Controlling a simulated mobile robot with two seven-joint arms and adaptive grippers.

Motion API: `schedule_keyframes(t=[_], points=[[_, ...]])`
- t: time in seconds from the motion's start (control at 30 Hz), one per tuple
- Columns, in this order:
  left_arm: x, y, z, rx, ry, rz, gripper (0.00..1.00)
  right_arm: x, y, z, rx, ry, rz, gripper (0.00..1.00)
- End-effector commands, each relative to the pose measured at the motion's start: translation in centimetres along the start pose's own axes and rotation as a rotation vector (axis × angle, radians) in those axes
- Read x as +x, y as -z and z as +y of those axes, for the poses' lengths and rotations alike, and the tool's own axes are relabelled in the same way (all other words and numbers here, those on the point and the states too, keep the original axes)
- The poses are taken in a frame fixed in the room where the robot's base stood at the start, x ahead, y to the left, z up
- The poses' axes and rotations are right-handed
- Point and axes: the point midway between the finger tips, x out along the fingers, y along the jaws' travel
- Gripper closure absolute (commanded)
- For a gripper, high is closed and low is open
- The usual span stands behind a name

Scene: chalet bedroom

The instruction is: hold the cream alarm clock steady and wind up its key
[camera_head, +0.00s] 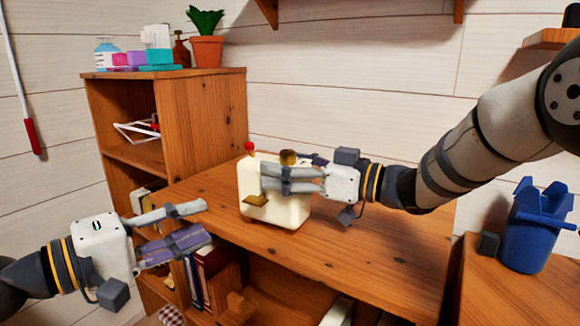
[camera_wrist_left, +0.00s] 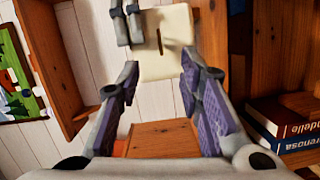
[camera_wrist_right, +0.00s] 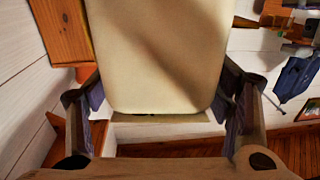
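The cream alarm clock (camera_head: 245,185) stands upright on the wooden desk, with a red knob (camera_head: 250,147) and a brass-coloured piece on top. Its flat brass key (camera_head: 256,200) is on the face towards me. In the left wrist view the key (camera_wrist_left: 160,42) is a thin dark upright line. My right gripper (camera_head: 268,178) comes from the right and is shut on the clock's body, one finger across the near face. In the right wrist view the clock (camera_wrist_right: 160,55) fills the space between its fingers. My left gripper (camera_head: 207,222) is open and empty, left of and nearer than the clock, facing the key.
The desk top (camera_head: 380,235) is bare right of the clock. A wooden cabinet (camera_head: 215,120) behind left carries a potted plant (camera_head: 206,45) and bottles. Books (camera_head: 200,280) stand on shelves below the desk. A blue bin (camera_head: 535,225) is at the right.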

Motion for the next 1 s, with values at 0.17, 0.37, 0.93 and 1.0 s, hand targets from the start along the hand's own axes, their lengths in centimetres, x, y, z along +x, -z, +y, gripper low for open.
schedule_keyframes(t=[0.17,0.37,0.93,1.0], points=[[0.0,0.0,0.0,0.0,0.0,0.0,0.67,0.0,0.0,0.0,0.0,0.0,0.0,0.76],[1.1,-0.9,0.4,0.106,-0.033,0.022,1.0,0.0,0.0,0.0,0.0,0.0,0.0,0.84],[1.0,-5.6,3.2,1.429,0.001,0.553,1.0,0.0,0.0,0.0,0.0,0.0,0.0,0.84],[1.3,-5.4,3.4,1.453,0.01,0.564,1.0,0.0,0.0,0.0,0.0,0.0,0.0,0.84]])
